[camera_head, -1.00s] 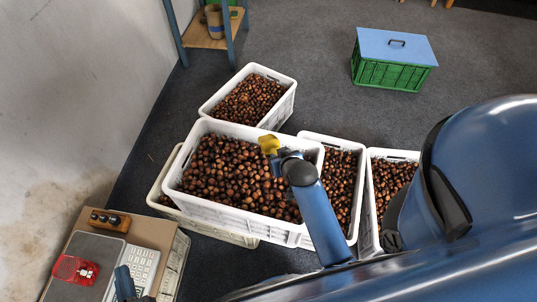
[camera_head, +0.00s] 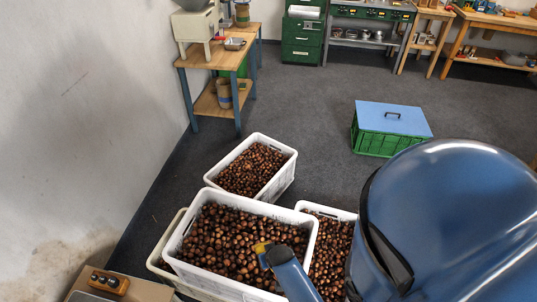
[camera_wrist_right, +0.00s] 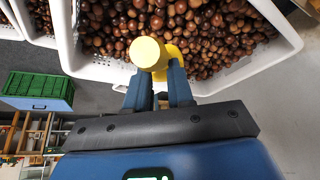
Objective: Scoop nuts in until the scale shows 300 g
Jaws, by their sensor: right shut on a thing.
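A yellow scoop (camera_head: 261,246) is at the front white crate of nuts (camera_head: 180,238), over its right part. My right gripper (camera_head: 268,256) is shut on the scoop's handle. In the right wrist view, the round yellow handle end (camera_wrist_right: 149,54) stands up between the fingers of my right gripper (camera_wrist_right: 160,92). The scoop's bowl is mostly hidden behind the handle, and I cannot tell whether it holds nuts. Brown nuts (camera_head: 228,232) fill the crate. The scale and my left gripper are outside the current views.
More nut crates stand behind (camera_head: 287,178) and to the right (camera_head: 345,214). A wooden block with dark weights (camera_head: 107,283) sits at the lower left. A green crate with a blue lid (camera_head: 392,118) stands on open floor. A workbench (camera_head: 218,56) is at the back left.

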